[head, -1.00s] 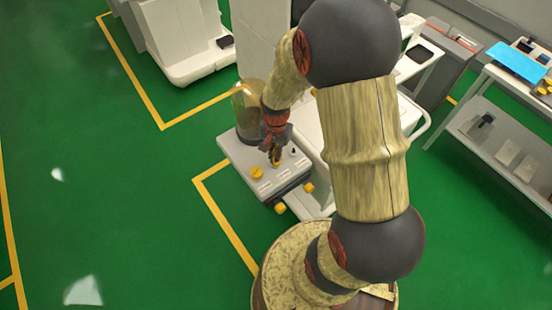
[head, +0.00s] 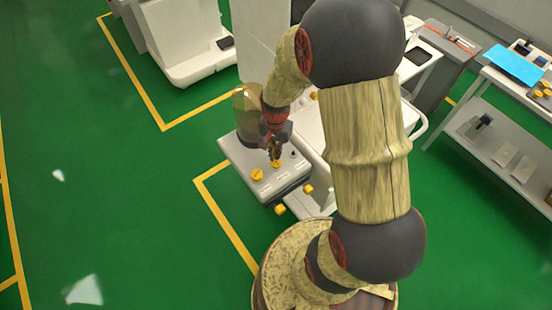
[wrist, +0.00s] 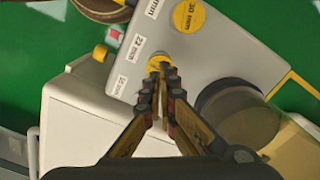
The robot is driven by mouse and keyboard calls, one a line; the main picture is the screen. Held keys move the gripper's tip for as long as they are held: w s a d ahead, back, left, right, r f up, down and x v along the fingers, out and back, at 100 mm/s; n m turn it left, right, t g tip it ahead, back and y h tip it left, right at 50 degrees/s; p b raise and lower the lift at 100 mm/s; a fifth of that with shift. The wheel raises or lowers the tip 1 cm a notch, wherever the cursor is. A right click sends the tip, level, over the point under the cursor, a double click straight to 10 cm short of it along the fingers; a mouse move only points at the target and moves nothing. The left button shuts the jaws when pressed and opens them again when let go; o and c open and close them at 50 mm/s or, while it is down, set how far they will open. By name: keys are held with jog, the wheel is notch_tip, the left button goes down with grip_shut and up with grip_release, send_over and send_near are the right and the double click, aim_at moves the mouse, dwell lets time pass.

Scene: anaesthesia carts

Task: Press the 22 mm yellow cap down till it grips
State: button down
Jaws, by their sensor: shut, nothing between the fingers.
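A small yellow cap (wrist: 155,63) sits on the grey top of the unit, by the "22 mm" label (wrist: 137,47). Its lower part is hidden by my fingertips in the wrist view. It also shows in the head view (head: 276,165), just below the fingers. My gripper (wrist: 164,72) is shut and empty, pointing down with its tips at the cap. I cannot tell whether they touch it or how deep the cap sits. My gripper also shows in the head view (head: 274,157).
A larger yellow cap marked 30 mm (wrist: 188,16) sits on the same grey unit (head: 238,158). A clear amber canister (head: 246,103) stands close beside my gripper. Yellow knobs (head: 280,209) stick out at the unit's front.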

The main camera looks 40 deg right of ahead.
jog(key=shift+r+p, duration=1.35)
jog(key=shift+r, duration=0.65)
notch_tip(320, 180, up, 12)
jog(key=shift+f, duration=0.1)
jog(key=s+a+r+n+t+b, duration=0.3)
jog(key=s+a+r+n+t, duration=0.2)
jog(key=s+a+r+n, duration=0.6)
notch_tip(320, 180, up, 3)
jog(key=shift+s+a+f+n+t+b, duration=0.1)
jog(key=shift+s+a+n+t+b, duration=0.2)
jog(key=shift+s+a, duration=0.25)
